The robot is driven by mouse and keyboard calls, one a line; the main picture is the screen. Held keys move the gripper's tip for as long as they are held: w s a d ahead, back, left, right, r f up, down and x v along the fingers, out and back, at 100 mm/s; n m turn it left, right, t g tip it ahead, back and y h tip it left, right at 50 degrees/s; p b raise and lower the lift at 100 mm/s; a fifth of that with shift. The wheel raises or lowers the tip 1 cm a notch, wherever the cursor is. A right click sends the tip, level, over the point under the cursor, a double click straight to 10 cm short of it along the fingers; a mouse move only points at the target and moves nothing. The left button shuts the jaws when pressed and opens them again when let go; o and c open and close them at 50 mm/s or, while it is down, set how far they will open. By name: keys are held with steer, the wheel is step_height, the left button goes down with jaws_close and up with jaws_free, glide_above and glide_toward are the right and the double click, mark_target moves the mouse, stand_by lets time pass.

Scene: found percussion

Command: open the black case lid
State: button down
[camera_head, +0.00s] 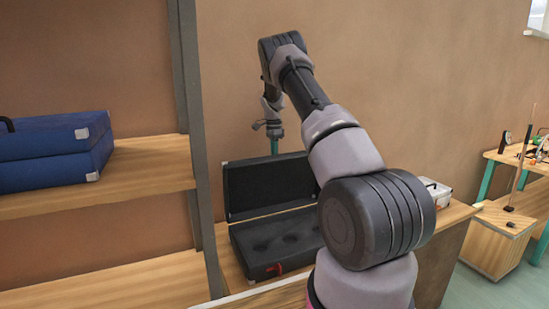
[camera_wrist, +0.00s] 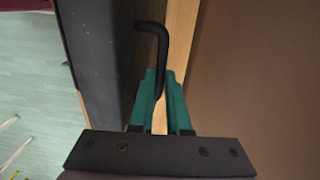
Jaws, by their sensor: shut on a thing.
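The black case (camera_head: 290,243) sits on a wooden bench against the wall. Its lid (camera_head: 268,186) stands up at the back, roughly upright, and the dark padded inside of the case shows. My gripper (camera_head: 274,146) is above and behind the lid's top edge, its teal fingers partly hidden by the lid. In the wrist view my gripper (camera_wrist: 162,85) is shut on a bent black handle (camera_wrist: 155,28) beside the dark lid panel (camera_wrist: 95,60). Where the handle joins the lid is not clear. A red part (camera_head: 274,269) shows at the case's front edge.
A small pale box (camera_head: 437,192) stands on the bench, right of my arm. Another table with small items (camera_head: 520,157) is at the far right.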

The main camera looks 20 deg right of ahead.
steer(key=shift+s+f, duration=0.15)
steer(key=shift+f, duration=0.1)
steer(key=c, duration=0.9)
jaws_free()
steer(key=shift+r, duration=0.1)
steer(key=r, duration=0.7)
steer(key=w+r, duration=0.1)
steer(key=r, duration=0.2)
steer(key=shift+r, duration=0.4)
